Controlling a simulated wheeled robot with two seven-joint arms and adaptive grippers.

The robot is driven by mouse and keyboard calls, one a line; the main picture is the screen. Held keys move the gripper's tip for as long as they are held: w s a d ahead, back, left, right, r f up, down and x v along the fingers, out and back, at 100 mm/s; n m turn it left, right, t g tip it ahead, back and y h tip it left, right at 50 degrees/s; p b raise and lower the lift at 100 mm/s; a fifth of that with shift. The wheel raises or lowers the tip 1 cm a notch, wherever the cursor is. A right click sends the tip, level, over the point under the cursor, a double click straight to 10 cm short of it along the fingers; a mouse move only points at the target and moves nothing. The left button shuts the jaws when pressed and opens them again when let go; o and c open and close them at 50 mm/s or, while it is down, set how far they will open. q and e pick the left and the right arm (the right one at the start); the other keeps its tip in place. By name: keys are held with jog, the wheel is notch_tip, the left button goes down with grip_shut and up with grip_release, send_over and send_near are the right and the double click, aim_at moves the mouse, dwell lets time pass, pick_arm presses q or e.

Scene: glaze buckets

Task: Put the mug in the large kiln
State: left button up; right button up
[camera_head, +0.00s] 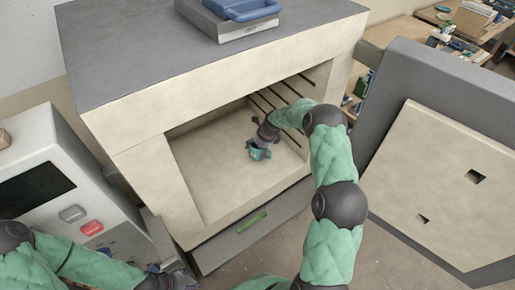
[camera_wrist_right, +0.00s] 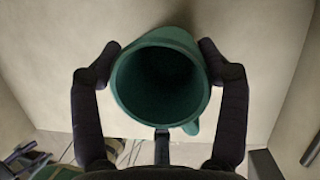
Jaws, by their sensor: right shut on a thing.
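The large kiln (camera_head: 148,141) stands with its door (camera_head: 430,175) swung open to the right. My right arm reaches into its chamber. My right gripper (camera_head: 260,147) is shut on the green mug (camera_head: 259,155), low inside the chamber. In the right wrist view the mug (camera_wrist_right: 160,82) sits between the two fingers of the right gripper (camera_wrist_right: 158,70), its dark opening toward the camera and its handle at the lower right. I cannot tell whether the mug touches the chamber floor. My left gripper (camera_head: 170,280) is at the lower left, outside the kiln; its fingers are not clear.
Dark rods (camera_head: 280,100) line the chamber's back right wall. A white control unit (camera_head: 75,185) with a screen and red button stands left. A blue-topped scale-like box (camera_head: 235,18) sits on the kiln. Chamber floor left of the mug is clear.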

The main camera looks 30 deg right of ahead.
jog(key=o, duration=1.4)
jog(key=shift+f, duration=0.1)
jog(key=p+v, duration=0.2)
jog(key=v, duration=1)
